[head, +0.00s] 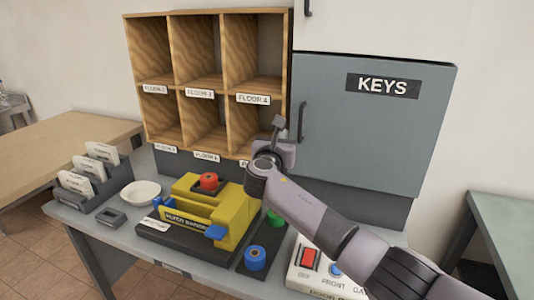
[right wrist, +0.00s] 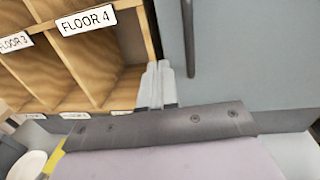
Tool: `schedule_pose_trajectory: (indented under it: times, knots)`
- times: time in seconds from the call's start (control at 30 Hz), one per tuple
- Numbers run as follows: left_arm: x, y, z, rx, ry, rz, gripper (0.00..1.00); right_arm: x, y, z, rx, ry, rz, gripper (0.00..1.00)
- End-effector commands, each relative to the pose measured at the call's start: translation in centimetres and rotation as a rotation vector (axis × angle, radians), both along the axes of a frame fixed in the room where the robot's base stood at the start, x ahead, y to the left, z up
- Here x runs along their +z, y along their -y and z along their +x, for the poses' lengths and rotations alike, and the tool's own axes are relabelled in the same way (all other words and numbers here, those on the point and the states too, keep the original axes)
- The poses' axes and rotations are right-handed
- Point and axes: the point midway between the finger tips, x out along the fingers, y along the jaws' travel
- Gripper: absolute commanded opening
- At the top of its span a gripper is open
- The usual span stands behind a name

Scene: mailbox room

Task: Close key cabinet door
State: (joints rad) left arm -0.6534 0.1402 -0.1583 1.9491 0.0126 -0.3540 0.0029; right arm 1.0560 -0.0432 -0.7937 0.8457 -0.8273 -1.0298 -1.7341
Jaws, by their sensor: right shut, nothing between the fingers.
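The key cabinet (head: 350,140) is a blue-grey box with a black KEYS sign on its door. The door lies across the cabinet front, its dark vertical handle (head: 301,120) near the left edge. It looks flush or nearly so; I cannot tell whether a small gap remains. In the right wrist view the door (right wrist: 245,60) fills the right side, with the handle (right wrist: 188,35) at its left. My right gripper (head: 278,124) is shut and empty, in front of the seam between cabinet and wooden rack, below and left of the handle. Its closed fingers (right wrist: 157,85) point upward there. My left gripper is not in view.
A wooden pigeonhole rack (head: 197,86) stands left of the cabinet. The desk below holds a yellow device (head: 205,215), a white bowl (head: 141,192), a card holder (head: 95,185) and a switch box (head: 305,262). Another table stands at right (head: 505,230).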

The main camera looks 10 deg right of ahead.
Motion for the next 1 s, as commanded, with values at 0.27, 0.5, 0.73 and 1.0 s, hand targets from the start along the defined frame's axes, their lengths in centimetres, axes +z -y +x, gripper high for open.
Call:
schedule_pose_trajectory:
  times: [0.27,0.5,0.73,1.0]
  knots:
    - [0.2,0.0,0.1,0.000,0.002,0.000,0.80,-0.2,-1.7,-3.2,-0.001,-0.003,0.001,0.00]
    - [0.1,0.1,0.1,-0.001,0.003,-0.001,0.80,-0.2,-3.4,-6.0,-0.001,-0.003,0.000,0.00]
    - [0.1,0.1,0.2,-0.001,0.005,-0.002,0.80,-0.4,-4.1,-7.4,-0.003,-0.005,0.009,0.00]
    - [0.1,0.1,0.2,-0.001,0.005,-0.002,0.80,-8.6,-2.8,-11.4,-0.037,-0.084,0.447,0.00]
